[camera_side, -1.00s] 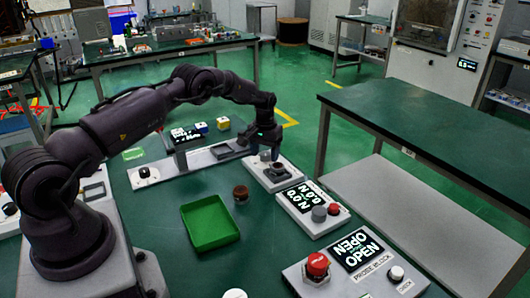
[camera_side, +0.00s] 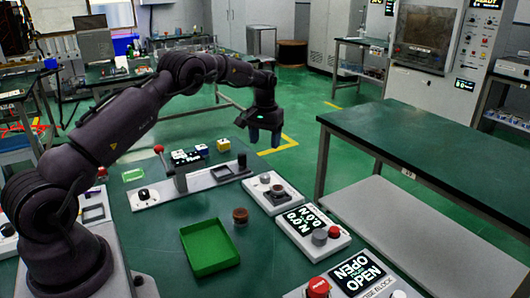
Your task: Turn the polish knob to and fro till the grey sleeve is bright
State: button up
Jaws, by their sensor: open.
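My gripper (camera_side: 264,138) points down with its fingers apart and nothing between them. It hangs above the back of the bench, clear of the white block (camera_side: 257,197). On that block stand a small grey round part (camera_side: 265,178) and a dark ring-like part (camera_side: 278,190); I cannot tell which, if either, is the sleeve. No label marks a polish knob. A black knob (camera_side: 143,194) sits at the left end of the long pale fixture (camera_side: 205,180). A grey knob (camera_side: 319,237) and a red knob (camera_side: 334,231) sit on the display panel (camera_side: 297,222).
A green tray (camera_side: 210,247) and a brown round pot (camera_side: 240,215) stand mid-bench. A red-topped lever (camera_side: 158,149) and several small boxes (camera_side: 190,155) are behind. A panel reading OPEN (camera_side: 355,272) is at the front right. A second table (camera_side: 430,140) stands right.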

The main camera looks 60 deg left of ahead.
aim_at(265, 176)
jog(key=shift+r, duration=0.35)
notch_tip(265, 176, down, 13)
jog(key=n, duration=0.9)
jog(key=c, duration=0.9)
